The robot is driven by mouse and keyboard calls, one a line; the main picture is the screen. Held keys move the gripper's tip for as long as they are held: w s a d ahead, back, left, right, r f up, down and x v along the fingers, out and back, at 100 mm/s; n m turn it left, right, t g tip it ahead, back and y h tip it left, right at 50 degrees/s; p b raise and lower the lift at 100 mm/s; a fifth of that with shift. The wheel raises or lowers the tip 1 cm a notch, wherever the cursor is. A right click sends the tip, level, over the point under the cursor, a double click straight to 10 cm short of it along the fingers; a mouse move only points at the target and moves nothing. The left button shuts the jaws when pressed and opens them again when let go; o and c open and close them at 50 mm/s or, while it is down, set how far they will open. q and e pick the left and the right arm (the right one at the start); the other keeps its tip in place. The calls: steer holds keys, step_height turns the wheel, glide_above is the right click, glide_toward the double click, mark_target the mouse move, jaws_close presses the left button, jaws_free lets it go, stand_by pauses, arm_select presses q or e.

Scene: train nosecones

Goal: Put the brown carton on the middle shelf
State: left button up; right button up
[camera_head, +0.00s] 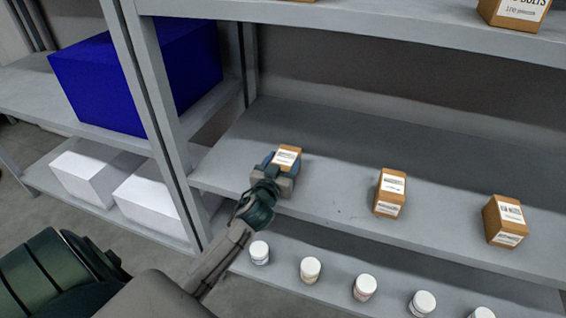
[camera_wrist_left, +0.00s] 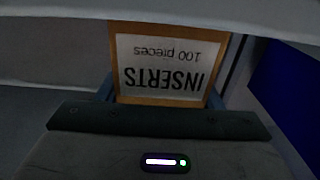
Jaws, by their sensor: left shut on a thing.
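The brown carton (camera_head: 287,155) with a white label is at the left end of the middle shelf (camera_head: 335,205) in the head view. My left gripper (camera_head: 280,172) is shut on it from the front. In the left wrist view the carton (camera_wrist_left: 165,62) is between the fingers, and its label reads "INSERTS 100 pieces" upside down. The carton is over the shelf's front part; I cannot tell whether its underside touches the board. My right gripper is not in view.
Two similar cartons (camera_head: 390,192) (camera_head: 505,220) stand to the right on the same shelf. White-lidded jars (camera_head: 310,270) line the shelf below. A grey upright (camera_head: 165,110) stands close left, with a blue box (camera_head: 100,85) beyond. Shelf behind the cartons is clear.

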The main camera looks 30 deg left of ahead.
arm_select(q)
steer(key=o, duration=0.9)
steer(key=shift+o, duration=1.2)
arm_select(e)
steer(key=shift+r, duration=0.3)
arm_select(q)
steer(key=shift+r, duration=0.1)
steer(key=shift+f+v, duration=0.25)
steer(key=shift+v, duration=0.95)
steer(key=b+v, duration=0.2)
steer(key=v, duration=0.8)
steer(key=s+f+g, duration=0.8)
steer(key=f, duration=0.5)
steer(key=s+d+f+m+g+h, duration=0.3)
steer(key=s+d+f+g, duration=0.3)
steer(key=s+f, duration=0.3)
steer(key=s, duration=0.3)
steer(key=shift+d+m, duration=0.3)
steer(key=shift+d, duration=0.1)
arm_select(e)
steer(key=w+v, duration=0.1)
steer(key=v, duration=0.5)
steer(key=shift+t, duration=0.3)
